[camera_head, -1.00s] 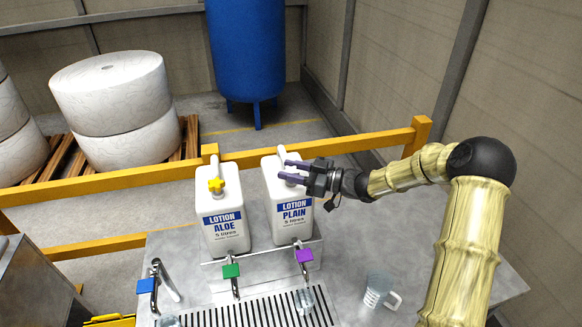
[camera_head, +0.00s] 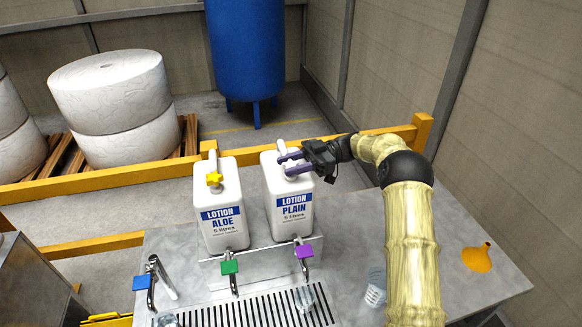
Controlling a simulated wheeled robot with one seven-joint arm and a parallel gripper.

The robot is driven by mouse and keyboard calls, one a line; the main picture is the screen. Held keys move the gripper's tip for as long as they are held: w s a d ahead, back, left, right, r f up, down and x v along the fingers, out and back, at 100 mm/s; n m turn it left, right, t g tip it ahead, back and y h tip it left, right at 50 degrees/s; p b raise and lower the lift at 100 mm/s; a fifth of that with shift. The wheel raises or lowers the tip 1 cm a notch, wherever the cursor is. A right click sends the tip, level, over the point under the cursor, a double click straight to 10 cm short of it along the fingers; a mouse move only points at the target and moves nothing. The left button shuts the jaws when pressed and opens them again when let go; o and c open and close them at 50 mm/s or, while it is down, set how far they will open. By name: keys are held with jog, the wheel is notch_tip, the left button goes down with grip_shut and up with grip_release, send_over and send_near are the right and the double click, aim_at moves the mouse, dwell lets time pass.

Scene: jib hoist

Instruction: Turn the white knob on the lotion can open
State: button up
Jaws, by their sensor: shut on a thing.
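The white LOTION PLAIN can (camera_head: 291,224) stands upright on the metal bench, right of the white LOTION ALOE can (camera_head: 220,211), which carries a yellow knob (camera_head: 214,179). My gripper (camera_head: 287,164) reaches in from the right at the top of the PLAIN can. Its purple fingers are shut on the white knob (camera_head: 289,164), which is mostly hidden between them. How far the knob is turned cannot be told.
Blue (camera_head: 142,283), green (camera_head: 230,267) and purple (camera_head: 304,251) taps stand along the bench front above a slotted drain (camera_head: 245,313). A clear jug (camera_head: 375,288) is partly behind my arm. An orange funnel (camera_head: 477,257) lies at right. A yellow rail (camera_head: 100,181) runs behind.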

jog(key=shift+r+n+g+h, duration=0.1)
jog(key=shift+n+g+h, duration=0.55)
jog(key=shift+g, duration=0.35)
jog(key=shift+r+n+g, duration=0.1)
jog(key=shift+n+g, duration=0.15)
jog(key=shift+g, duration=0.05)
jog(key=o, duration=1)
jog(key=shift+d, duration=0.1)
